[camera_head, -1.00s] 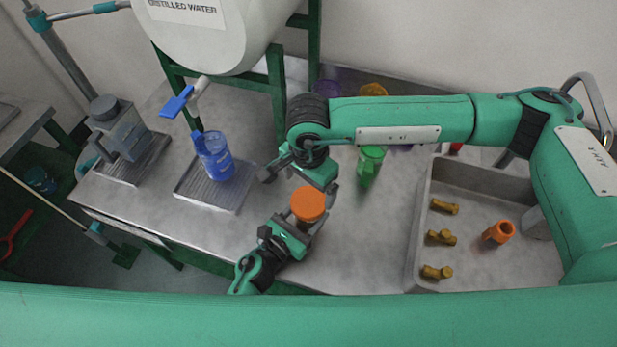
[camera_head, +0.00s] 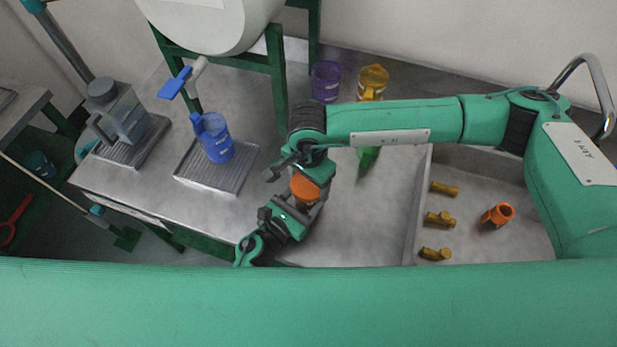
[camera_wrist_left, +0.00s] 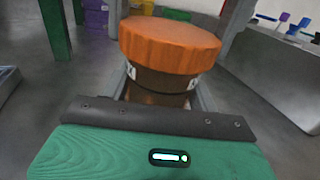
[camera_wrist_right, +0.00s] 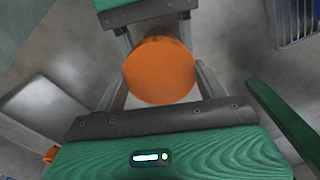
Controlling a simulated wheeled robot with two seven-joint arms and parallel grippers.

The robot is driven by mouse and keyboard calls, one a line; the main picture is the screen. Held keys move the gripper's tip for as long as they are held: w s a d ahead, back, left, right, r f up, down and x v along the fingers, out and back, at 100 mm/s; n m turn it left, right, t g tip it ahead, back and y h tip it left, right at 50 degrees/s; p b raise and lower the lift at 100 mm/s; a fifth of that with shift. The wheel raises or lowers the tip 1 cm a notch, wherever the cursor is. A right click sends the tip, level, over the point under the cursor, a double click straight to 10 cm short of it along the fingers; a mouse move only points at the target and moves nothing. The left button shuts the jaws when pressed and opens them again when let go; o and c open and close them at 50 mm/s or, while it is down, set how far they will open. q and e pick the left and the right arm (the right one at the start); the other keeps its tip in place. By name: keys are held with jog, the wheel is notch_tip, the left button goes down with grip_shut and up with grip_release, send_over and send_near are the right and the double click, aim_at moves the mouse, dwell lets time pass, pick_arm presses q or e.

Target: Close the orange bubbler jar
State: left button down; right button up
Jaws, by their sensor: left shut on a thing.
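The orange bubbler jar (camera_wrist_left: 158,84) has a brownish body. It stands upright between the fingers of my left gripper (camera_head: 302,207), which is shut on it. The round orange lid (camera_head: 304,188) sits on top of the jar; the left wrist view shows it (camera_wrist_left: 170,42) overhanging the body. Whether it is screwed tight cannot be told. My right gripper (camera_head: 307,180) is over the jar from above. In the right wrist view its fingers stand apart on both sides of the lid (camera_wrist_right: 159,70); firm contact is not visible.
A blue jar (camera_head: 215,140) stands on a ridged tray (camera_head: 240,168) at left. Purple (camera_head: 325,82) and yellow (camera_head: 372,82) jars stand behind my right arm, and a green piece (camera_head: 368,158) lies partly below it. A grey bin (camera_head: 490,165) at right holds brass fittings and an orange piece (camera_head: 497,215).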

jog(key=shift+c, duration=0.7)
jog(key=o, duration=1.2)
notch_tip(320, 180, up, 12)
jog(key=shift+r, duration=0.1)
pick_arm(q)
jog(key=shift+c, duration=1.6)
grip_release()
